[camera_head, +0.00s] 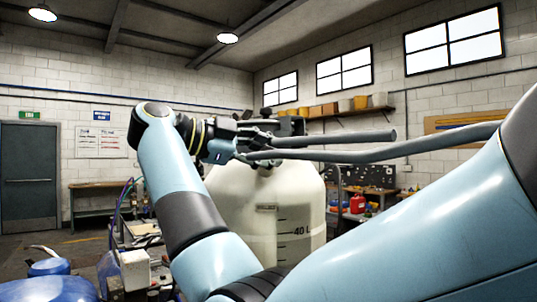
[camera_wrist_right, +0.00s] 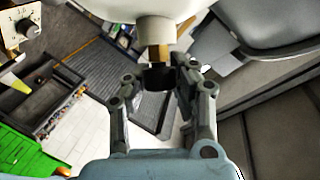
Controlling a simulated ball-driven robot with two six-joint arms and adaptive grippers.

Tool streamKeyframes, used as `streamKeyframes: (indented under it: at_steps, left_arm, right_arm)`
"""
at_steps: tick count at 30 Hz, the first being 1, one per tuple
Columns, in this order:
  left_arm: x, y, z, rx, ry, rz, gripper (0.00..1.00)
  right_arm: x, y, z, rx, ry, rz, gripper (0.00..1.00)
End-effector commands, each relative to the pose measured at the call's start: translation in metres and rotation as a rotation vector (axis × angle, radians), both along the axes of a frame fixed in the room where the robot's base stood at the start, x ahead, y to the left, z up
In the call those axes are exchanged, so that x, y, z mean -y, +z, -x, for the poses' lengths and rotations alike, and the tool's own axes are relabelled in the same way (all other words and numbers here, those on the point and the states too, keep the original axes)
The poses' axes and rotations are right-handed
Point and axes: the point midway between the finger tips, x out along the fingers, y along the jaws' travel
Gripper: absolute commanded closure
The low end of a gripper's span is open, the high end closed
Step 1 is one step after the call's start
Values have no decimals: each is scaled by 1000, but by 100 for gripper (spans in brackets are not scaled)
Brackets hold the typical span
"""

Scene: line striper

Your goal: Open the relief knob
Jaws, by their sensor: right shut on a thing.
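A black knob (camera_wrist_right: 158,76) sits on the end of a brass fitting (camera_wrist_right: 158,52) that comes out of the cream tank (camera_wrist_right: 125,9) in the right wrist view. My right gripper (camera_wrist_right: 160,82) has its two fingers on either side of the knob, shut on it. The knob's turned position cannot be told. In the head view the cream tank (camera_head: 290,200) stands in the middle with a level scale on it. My right gripper (camera_head: 262,135) is at the top of the tank, partly behind grey handlebars, and the knob is not visible there. My left gripper is not in view.
Grey handlebars (camera_head: 345,155) run from the tank's top toward the right. A small panel with a dial (camera_wrist_right: 29,28) shows at upper left in the right wrist view. A grey bin (camera_wrist_right: 40,105) lies below it. A workbench (camera_head: 100,190) stands by the far wall.

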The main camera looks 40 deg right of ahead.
Motion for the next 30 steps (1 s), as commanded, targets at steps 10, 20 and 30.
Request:
streamKeyframes:
  at_steps: [10, 20, 30]
  left_arm:
    - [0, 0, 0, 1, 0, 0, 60]
    - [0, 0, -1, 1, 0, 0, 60]
    - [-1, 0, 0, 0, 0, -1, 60]
  right_arm:
    - [0, -2, 0, -1, -1, -5, 100]
    - [0, -1, 0, 0, -1, -3, 49]
    - [-16, 2, -5, 0, 2, -6, 49]
